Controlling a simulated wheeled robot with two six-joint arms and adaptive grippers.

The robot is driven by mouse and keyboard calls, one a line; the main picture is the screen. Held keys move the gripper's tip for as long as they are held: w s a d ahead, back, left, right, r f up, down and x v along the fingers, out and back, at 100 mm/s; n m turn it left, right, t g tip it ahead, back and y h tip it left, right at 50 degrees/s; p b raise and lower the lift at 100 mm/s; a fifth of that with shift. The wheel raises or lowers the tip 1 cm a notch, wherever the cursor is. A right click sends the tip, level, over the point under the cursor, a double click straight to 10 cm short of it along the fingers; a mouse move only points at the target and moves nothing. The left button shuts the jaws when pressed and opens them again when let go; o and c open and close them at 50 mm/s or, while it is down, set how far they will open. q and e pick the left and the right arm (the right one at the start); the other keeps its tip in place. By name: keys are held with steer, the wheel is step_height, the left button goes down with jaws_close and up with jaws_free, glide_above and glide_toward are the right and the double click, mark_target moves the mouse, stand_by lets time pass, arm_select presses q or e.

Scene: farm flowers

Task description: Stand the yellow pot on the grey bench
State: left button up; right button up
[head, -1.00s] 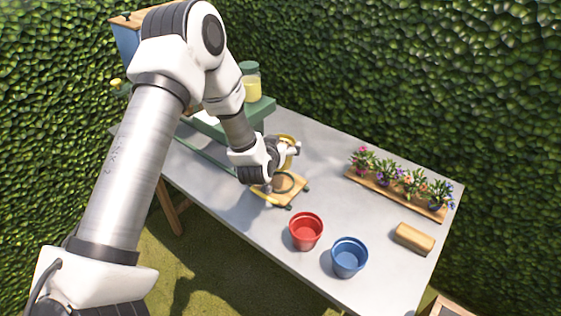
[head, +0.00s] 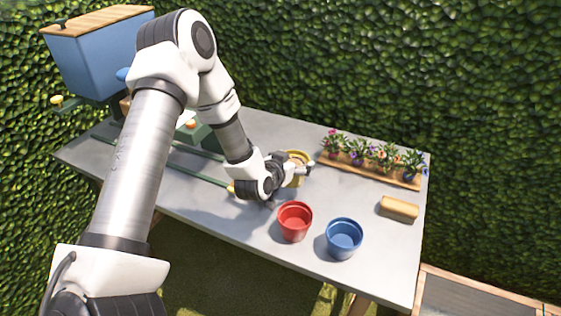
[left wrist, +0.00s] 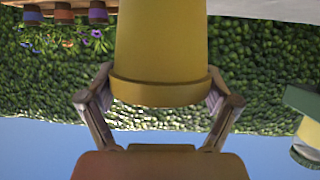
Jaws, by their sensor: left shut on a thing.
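My left gripper (head: 300,172) is shut on the yellow pot (head: 295,155) over the grey bench (head: 220,205). The left wrist view shows the yellow pot (left wrist: 160,55) between the two fingers of my left gripper (left wrist: 160,100), its wide rim close to my palm. That view is upside down, and the pot's base is cut off. My wrist hides the pot's lower part in the head view, so I cannot tell whether it touches the bench top. My right gripper is not in view.
A red pot (head: 294,222) and a blue pot (head: 344,239) stand near the front edge. A wooden block (head: 399,208) and a board (head: 370,171) with several potted flowers are at the right. Green equipment (head: 200,135) and a blue bin (head: 100,55) stand left.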

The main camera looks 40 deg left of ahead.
arm_select(q)
steer(key=f, duration=0.4)
steer(key=shift+s+a+f, duration=0.1)
steer(key=shift+s+a, duration=0.1)
steer(key=shift+s, duration=0.1)
steer(key=shift+w+f, duration=0.2)
steer(key=shift+f, duration=0.1)
steer(key=shift+s+f, duration=0.1)
steer(key=shift+f, duration=0.1)
steer(key=o, duration=1.1)
steer(key=shift+r, duration=0.25)
steer(key=v, duration=1.2)
steer(key=shift+d+f+b, duration=0.1)
steer(key=shift+b, duration=0.2)
